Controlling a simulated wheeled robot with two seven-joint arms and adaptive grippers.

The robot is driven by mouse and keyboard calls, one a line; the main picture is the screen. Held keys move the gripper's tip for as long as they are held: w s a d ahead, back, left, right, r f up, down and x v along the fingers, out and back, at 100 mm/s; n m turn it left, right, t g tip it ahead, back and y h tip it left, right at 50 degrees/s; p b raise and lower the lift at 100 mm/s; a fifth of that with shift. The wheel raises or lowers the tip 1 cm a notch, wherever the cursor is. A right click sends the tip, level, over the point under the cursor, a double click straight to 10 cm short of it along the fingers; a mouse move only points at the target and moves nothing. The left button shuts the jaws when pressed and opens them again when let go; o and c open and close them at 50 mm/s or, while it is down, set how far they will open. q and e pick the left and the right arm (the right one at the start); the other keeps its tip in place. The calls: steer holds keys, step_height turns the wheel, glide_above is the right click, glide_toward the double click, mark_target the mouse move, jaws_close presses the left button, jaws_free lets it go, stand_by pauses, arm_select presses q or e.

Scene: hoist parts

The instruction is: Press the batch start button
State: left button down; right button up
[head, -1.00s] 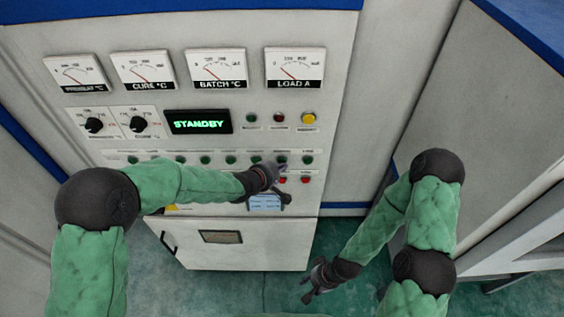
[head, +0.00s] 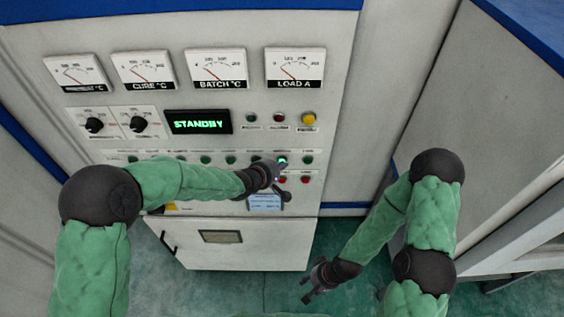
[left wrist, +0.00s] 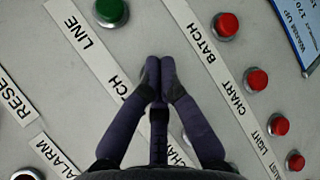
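My left gripper (head: 279,174) is at the control panel (head: 345,60), its fingers together and empty. In the left wrist view the closed fingertips (left wrist: 160,66) lie over the button row and partly cover a label ending in "CH"; any button behind them is hidden. In the head view a green button (head: 282,160) glows brightly just beyond the fingertips; I cannot tell whether they touch it. A red button (left wrist: 225,25) is beside the "BATCH" label (left wrist: 200,38). My right gripper (head: 312,287) hangs low over the floor, open and empty.
A green button (left wrist: 112,12) is near the "LINE" label. Several red buttons, one by "CHART" (left wrist: 256,80), run down the right. The display (head: 198,122) reads STANDBY. Open floor (head: 345,240) lies around the right gripper.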

arm_select(q)
steer(key=shift+s, duration=0.8)
steer(key=shift+s, duration=2.55)
steer(key=shift+b, duration=0.3)
